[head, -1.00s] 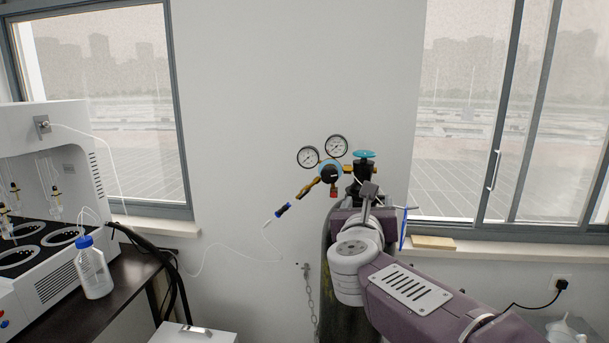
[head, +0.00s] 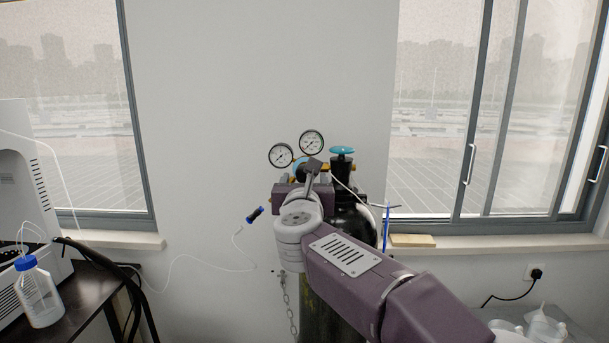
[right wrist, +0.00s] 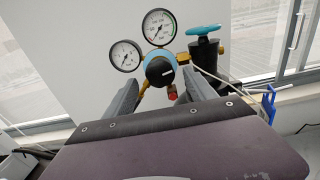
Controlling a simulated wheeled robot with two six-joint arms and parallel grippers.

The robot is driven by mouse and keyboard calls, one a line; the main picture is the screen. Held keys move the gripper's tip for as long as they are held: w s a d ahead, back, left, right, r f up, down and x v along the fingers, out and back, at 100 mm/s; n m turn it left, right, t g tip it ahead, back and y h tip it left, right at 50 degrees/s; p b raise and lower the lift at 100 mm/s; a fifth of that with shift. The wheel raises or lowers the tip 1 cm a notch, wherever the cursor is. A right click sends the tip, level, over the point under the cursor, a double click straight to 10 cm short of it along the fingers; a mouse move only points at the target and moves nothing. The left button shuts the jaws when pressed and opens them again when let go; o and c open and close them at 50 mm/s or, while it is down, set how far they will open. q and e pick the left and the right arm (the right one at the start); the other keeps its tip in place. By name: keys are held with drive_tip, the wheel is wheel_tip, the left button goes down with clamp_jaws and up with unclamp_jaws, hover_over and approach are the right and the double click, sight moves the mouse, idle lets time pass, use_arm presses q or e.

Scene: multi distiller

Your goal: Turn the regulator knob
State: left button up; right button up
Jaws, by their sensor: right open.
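The regulator (head: 299,164) sits on top of a dark gas cylinder (head: 355,224), with two round gauges (head: 311,142) above it. Its black knob with a white mark and a blue surround shows clearly in the right wrist view (right wrist: 159,71). In the head view, my right gripper mostly covers the knob. My right gripper (head: 297,184) is open in front of the regulator. In the right wrist view its two fingers (right wrist: 160,84) stand either side of the knob, the knob appearing between and beyond the tips. I cannot tell whether they touch it. My left gripper is out of view.
A blue-green valve handwheel (head: 342,151) stands just right of the regulator. A thin white hose with a blue-ended connector (head: 255,214) hangs at the left. A chain (head: 288,300) hangs by the cylinder. A blue-capped bottle (head: 38,295) stands on the dark bench at left.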

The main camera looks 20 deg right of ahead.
drive_tip(key=shift+x, duration=1)
drive_tip(key=shift+w, duration=0.3)
drive_tip(key=shift+s, duration=0.1)
drive_tip(key=c, duration=1.3)
drive_tip(key=shift+c, duration=0.2)
